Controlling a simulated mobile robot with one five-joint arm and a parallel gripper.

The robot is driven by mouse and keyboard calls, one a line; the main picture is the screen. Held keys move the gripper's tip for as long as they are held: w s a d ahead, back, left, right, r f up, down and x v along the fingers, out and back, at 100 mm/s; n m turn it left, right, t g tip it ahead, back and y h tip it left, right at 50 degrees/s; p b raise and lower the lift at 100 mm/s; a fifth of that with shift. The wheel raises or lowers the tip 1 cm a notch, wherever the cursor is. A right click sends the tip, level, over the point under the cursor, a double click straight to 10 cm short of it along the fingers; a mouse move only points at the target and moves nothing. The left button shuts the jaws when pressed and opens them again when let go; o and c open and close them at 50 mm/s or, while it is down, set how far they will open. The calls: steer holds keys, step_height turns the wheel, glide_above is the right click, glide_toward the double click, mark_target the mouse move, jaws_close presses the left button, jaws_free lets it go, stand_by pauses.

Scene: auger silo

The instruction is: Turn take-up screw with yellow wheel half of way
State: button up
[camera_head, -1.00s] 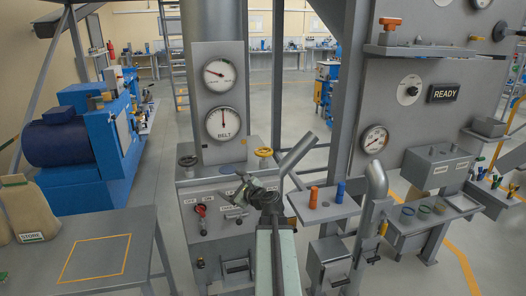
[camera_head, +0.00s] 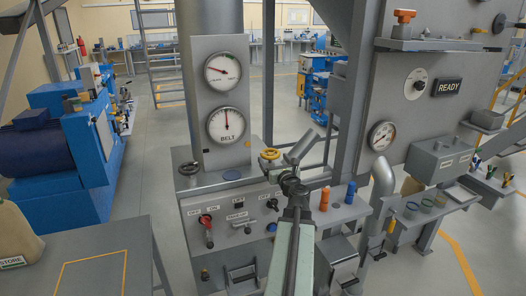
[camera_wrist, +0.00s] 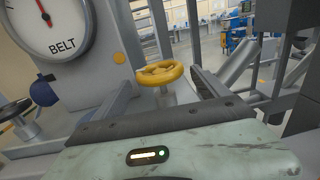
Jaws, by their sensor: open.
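The yellow wheel (camera_head: 270,154) of the take-up screw stands on the top of the grey control box, right of the BELT gauge (camera_head: 227,125). In the wrist view the yellow wheel (camera_wrist: 160,72) shows in the upper middle as a spoked ring on a short pale stem, just beyond the dark edge of my gripper housing. My gripper (camera_head: 278,168) is open and close by the wheel, at its lower right in the head view. The BELT gauge needle points about straight up.
A dark handwheel (camera_head: 188,168) sits left on the same box. A grey slanted chute (camera_head: 301,147) rises close right of the yellow wheel. A red-handled switch (camera_head: 206,229) is on the front panel. Orange (camera_head: 325,198) and blue (camera_head: 350,192) cylinders stand on a shelf to the right.

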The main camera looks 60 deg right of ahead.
mark_target(264, 153)
steer(key=x, duration=0.8)
steer(key=shift+a, duration=0.1)
steer(key=c, duration=1.1)
steer(key=shift+n+t+y, duration=0.4)
steer(key=shift+y, duration=0.1)
steer(key=n+t+y, duration=0.1)
steer(key=n+y, duration=0.1)
steer(key=y, duration=0.1)
steer(key=n+t+y, duration=0.1)
steer(key=y, duration=0.1)
steer(key=shift+w+a+n+t, duration=0.25)
steer(key=shift+a+n+t, duration=0.05)
steer(key=shift+a+n+t+y, duration=0.25)
steer(key=shift+n+y, duration=0.7)
steer(key=shift+y, duration=0.55)
steer(key=shift+a+n+t+y, duration=0.15)
steer(key=shift+a+n+y, duration=0.15)
steer(key=shift+n+y, duration=0.95)
steer(key=shift+a+y, duration=0.1)
steer(key=shift+y, duration=0.45)
steer(key=o, duration=1.1)
steer(key=shift+w, duration=0.1)
